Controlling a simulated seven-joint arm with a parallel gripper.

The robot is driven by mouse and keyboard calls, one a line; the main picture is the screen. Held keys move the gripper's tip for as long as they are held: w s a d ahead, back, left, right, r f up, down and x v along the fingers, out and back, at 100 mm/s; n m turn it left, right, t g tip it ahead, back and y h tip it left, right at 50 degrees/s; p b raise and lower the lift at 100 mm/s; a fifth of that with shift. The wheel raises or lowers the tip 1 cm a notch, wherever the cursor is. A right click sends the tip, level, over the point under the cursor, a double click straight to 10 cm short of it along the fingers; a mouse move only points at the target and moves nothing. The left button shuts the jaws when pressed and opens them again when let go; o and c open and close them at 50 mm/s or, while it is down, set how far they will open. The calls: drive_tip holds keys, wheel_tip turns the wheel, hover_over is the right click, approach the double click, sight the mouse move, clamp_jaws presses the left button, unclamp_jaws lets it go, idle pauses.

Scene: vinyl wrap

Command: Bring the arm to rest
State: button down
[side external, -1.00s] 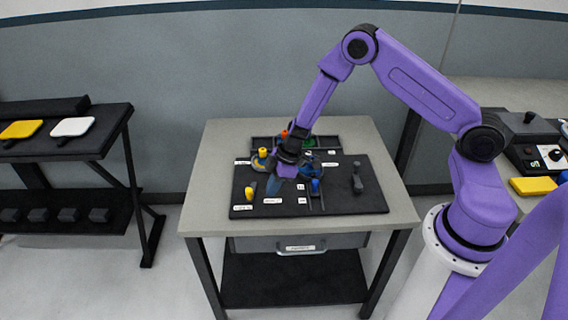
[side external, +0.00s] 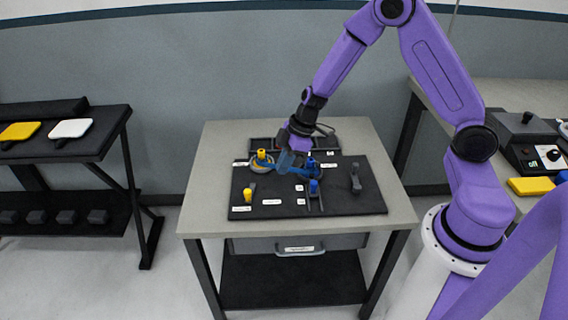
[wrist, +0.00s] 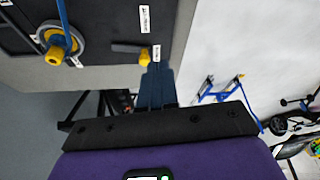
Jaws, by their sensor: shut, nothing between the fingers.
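My gripper (side external: 284,162) has its blue fingers together with nothing between them. In the side view it appears over the back part of the black board (side external: 335,203) on the grey table.
The board bears a yellow-knobbed dial (side external: 262,157), a blue-knobbed dial (side external: 310,163), a blue slider (side external: 314,187), a yellow-tipped lever (side external: 248,194) and a dark lever (side external: 356,178). A side table (side external: 60,150) stands left. A control box (side external: 528,135) sits right.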

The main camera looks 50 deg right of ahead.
drive_tip(key=s+a+r+n+g, duration=0.1)
drive_tip(key=s+a+r, duration=0.4)
drive_tip(key=s, duration=0.2)
drive_tip(key=s+a+r+g, duration=0.2)
drive_tip(key=s+a+r, duration=0.3)
drive_tip(key=s, duration=0.3)
drive_tip(key=s+d+r+h, duration=0.1)
drive_tip(key=s+d+r, duration=0.1)
drive_tip(key=s, duration=0.4)
drive_tip(key=s+d+r+h, duration=0.2)
drive_tip(key=s+d+r, duration=0.1)
drive_tip(key=s, duration=0.4)
drive_tip(key=shift+s+d+r+t, duration=0.3)
drive_tip(key=shift+d+t, duration=0.1)
drive_tip(key=shift+d, duration=0.5)
